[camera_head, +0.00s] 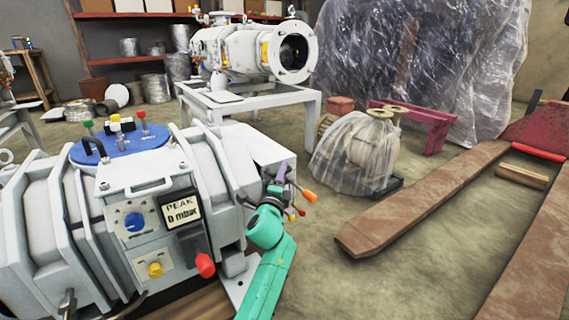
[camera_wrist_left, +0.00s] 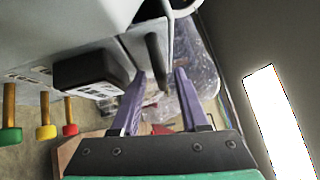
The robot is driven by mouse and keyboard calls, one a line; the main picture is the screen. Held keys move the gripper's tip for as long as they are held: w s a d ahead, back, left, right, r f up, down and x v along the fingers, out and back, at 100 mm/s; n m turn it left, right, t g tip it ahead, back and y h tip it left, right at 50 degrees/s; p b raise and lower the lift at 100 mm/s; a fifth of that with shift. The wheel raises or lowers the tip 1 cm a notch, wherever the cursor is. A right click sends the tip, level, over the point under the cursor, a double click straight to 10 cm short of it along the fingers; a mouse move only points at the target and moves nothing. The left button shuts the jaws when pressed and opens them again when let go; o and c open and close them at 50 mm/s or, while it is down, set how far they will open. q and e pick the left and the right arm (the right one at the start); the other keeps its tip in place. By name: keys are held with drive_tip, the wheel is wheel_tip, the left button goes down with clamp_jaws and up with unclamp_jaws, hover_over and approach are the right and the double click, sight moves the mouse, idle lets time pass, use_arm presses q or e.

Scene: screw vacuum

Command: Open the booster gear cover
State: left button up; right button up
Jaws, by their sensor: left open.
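The large white vacuum pump machine (camera_head: 110,220) fills the left of the head view. The white box-like housing (camera_head: 262,148) at its right end may be the booster gear cover; I cannot tell for sure. My left gripper (camera_head: 284,172), with purple fingers on a green arm, is beside that housing. In the left wrist view the gripper (camera_wrist_left: 160,75) is open. A dark rod-like handle (camera_wrist_left: 157,58) shows between and beyond its fingertips; contact cannot be told. My right gripper is not in view.
A plastic-wrapped part (camera_head: 358,152) and rusty forks (camera_head: 420,200) lie to the right. A second pump (camera_head: 235,50) stands behind on a table.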

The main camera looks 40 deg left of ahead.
use_arm(q)
drive_tip(key=shift+w+a+r, duration=0.1)
drive_tip(key=shift+w+a, duration=0.1)
drive_tip(key=shift+w, duration=0.3)
drive_tip(key=shift+s+r, duration=0.1)
drive_tip(key=shift+c, duration=0.9)
clamp_jaws()
drive_tip(key=shift+d, duration=0.1)
